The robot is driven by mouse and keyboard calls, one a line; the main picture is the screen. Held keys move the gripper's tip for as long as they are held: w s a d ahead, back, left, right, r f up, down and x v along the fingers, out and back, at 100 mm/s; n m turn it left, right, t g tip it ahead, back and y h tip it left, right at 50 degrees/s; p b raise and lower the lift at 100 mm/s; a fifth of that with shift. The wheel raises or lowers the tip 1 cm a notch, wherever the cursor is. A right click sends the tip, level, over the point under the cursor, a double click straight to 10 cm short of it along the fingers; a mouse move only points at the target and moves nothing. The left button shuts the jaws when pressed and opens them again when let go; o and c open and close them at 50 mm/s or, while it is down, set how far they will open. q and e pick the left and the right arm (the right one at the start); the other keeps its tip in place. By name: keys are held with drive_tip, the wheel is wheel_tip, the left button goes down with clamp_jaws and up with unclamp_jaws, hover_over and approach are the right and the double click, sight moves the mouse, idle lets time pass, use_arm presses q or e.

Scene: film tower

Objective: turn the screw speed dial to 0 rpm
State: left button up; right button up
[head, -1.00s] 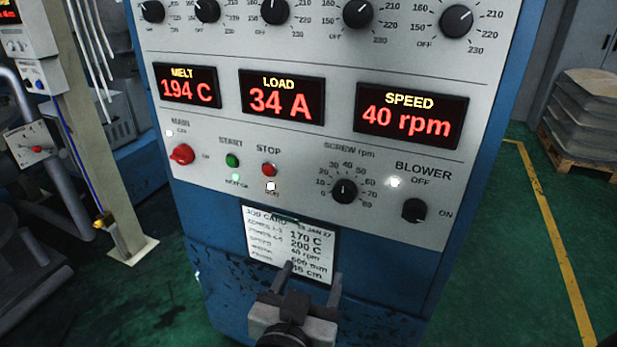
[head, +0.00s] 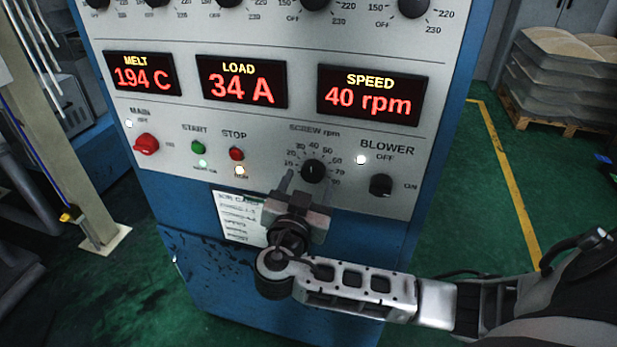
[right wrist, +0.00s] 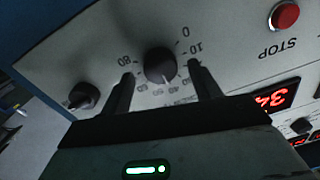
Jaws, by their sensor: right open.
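The screw speed dial (head: 314,171) is a black round knob on the grey panel, inside a printed scale marked in rpm. Its pointer is up, near 40, and the speed display (head: 372,95) reads 40 rpm. My right gripper (head: 306,184) is open just below and in front of the dial. In the right wrist view, the dial (right wrist: 160,65) shows between the two spread fingers, one on each side. The fingers look clear of the knob; how far they are from the panel is hard to tell. My left gripper is not in view.
The blower switch (head: 380,186) is close on the right of the dial. The red stop button (head: 237,154), green start button (head: 198,147) and red main switch (head: 146,144) are on the left. A job card (head: 238,215) hangs below, partly behind my gripper.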

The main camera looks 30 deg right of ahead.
drive_tip(key=shift+w+d, duration=0.4)
